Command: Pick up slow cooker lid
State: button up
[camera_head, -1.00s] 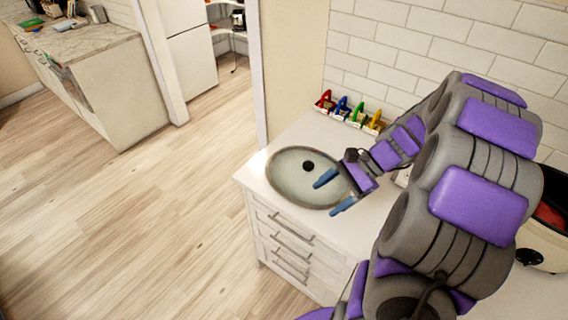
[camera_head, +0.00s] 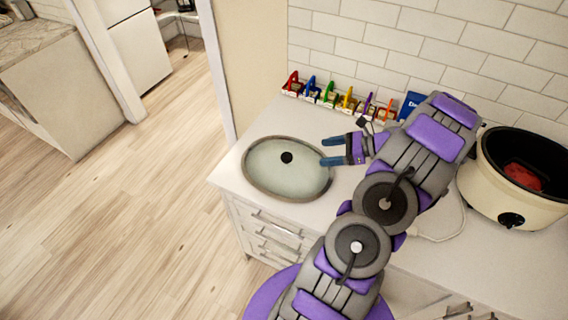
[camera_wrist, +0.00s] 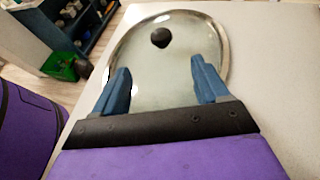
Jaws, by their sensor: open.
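The slow cooker lid (camera_head: 265,178) is an oval glass lid with a rim and a dark round knob (camera_head: 287,157). It lies flat on the white counter near its left end. My gripper (camera_head: 322,152) is open and empty, just right of the lid in the head view, with its blue fingers pointing left toward it. In the wrist view the lid (camera_wrist: 150,85) lies ahead, its knob (camera_wrist: 160,37) beyond and between the spread fingers (camera_wrist: 156,78). The fingers overlap the lid's near part there; I cannot tell their height above it.
The cream slow cooker (camera_head: 500,200), uncovered with something red inside, stands on the counter at right. Several colourful small holders (camera_head: 328,96) and a blue item (camera_head: 415,103) line the wall. A pale cable (camera_head: 445,235) lies near the cooker. Open floor (camera_head: 130,220) is at left.

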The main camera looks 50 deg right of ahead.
jog(key=b, duration=0.1)
send_near(288, 154)
jog(key=shift+w+a+f, duration=0.15)
jog(key=shift+a+f, duration=0.1)
jog(key=shift+a, duration=0.25)
jog(key=shift+w+a+f, duration=0.15)
jog(key=shift+a+f, duration=0.15)
jog(key=shift+a, duration=0.25)
jog(key=w+f, duration=0.2)
jog(key=w, duration=0.1)
jog(key=shift+b, duration=0.4)
jog(key=w+a+b, duration=0.1)
jog(key=a, duration=0.1)
jog(key=w+a+f, duration=0.1)
jog(key=w+a, duration=0.1)
jog(key=shift+w+a+b, duration=0.1)
jog(key=shift+w+b, duration=0.25)
jog(key=shift+w+f, duration=0.1)
jog(key=shift+w, duration=0.1)
jog(key=shift+d+f, duration=0.1)
jog(key=shift+d, duration=0.45)
jog(key=shift+c, duration=0.8)
jog(key=shift+a, duration=0.5)
jog(key=c, duration=0.6)
jog(key=shift+d, duration=0.3)
grip_shut()
